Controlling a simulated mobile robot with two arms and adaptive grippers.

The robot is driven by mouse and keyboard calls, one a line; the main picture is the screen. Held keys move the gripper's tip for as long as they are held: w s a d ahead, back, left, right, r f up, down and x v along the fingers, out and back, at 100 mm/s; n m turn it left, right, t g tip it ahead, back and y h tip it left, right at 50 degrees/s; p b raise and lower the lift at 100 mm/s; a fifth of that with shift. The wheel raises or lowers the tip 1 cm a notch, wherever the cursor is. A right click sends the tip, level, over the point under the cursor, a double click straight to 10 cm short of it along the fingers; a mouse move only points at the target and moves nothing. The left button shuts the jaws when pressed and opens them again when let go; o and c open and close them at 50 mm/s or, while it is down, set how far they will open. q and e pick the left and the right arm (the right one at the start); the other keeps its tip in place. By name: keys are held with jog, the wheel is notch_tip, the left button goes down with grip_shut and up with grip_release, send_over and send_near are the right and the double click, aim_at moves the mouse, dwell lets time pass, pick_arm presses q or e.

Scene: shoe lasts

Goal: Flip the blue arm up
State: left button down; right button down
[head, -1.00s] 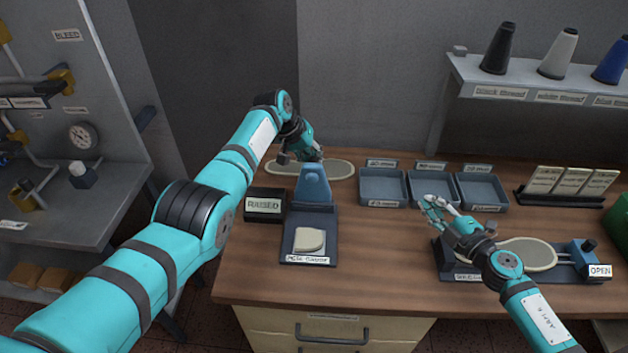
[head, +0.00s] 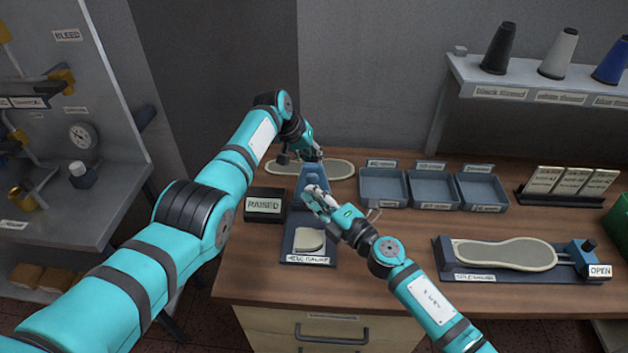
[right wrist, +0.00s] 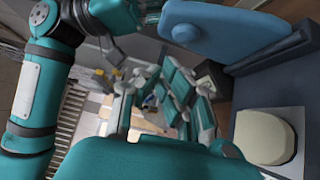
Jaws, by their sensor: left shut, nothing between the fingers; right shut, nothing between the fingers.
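The gauge (head: 293,252) stands on the bench with a pale heel-shaped piece (head: 309,239) on its plate. Its blue arm (head: 312,176) stands up at the back of the gauge. It also shows large in the right wrist view (right wrist: 232,32). The sign box (head: 264,205) beside it reads RAISED. My left gripper (head: 316,156) is shut and empty, just behind the top of the blue arm. My right gripper (head: 312,195) is shut and empty, in front of the blue arm and hiding its lower part. I cannot tell whether either gripper touches it.
A pale sole (head: 338,168) lies behind the gauge. Several grey trays (head: 383,203) stand at the back middle. A sole gauge (head: 449,268) with a pale sole and an OPEN sign (head: 600,271) is at the right. Cards (head: 567,196) stand behind it.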

aim_at(304, 171)
jog(key=w, duration=0.4)
jog(key=shift+w+a+r, duration=0.1)
jog(key=shift+w+a, duration=0.1)
jog(key=shift+w+r, duration=0.1)
